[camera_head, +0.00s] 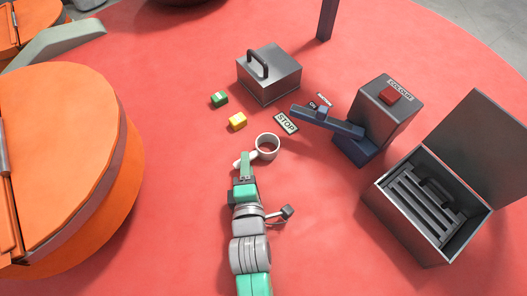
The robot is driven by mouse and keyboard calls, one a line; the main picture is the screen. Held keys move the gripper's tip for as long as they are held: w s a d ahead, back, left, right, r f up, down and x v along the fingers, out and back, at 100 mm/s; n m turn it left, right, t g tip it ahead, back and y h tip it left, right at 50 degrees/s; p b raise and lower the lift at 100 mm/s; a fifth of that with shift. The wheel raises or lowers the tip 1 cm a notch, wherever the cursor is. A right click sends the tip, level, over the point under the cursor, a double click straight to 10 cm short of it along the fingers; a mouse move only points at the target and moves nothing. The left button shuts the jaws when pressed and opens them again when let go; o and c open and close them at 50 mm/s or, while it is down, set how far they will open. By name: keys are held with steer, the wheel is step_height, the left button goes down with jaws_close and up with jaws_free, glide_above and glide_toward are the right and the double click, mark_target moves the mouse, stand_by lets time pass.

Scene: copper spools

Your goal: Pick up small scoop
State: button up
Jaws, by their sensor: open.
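The small scoop looks to be the white round cup (267,147) with a short handle, lying on the red surface near the middle of the view. Its dark inside faces up. My gripper (245,160) is at the left side of the cup, by the handle. The green fingers cover part of the handle, and a pale piece shows left of them. The jaws are open. Whether they are around the handle or above it, I cannot tell.
A yellow block (237,121), a green block (220,99) and a STOP sign (286,122) lie beyond the cup. Orange rounded bodies (60,160) fill the left.

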steer(key=w, duration=0.2)
steer(key=w+f, duration=0.1)
steer(key=w, duration=0.2)
steer(key=shift+s, duration=0.1)
jaws_close()
steer(key=shift+r, duration=0.15)
steer(key=shift+r, duration=0.3)
steer(key=r, duration=0.2)
steer(key=shift+s+r, duration=0.35)
steer(key=s+d+r+b, duration=0.1)
steer(key=s, duration=1.4)
steer(key=shift+s+r+b, duration=0.15)
steer(key=shift+r+b, duration=0.1)
steer(key=shift+b, duration=0.05)
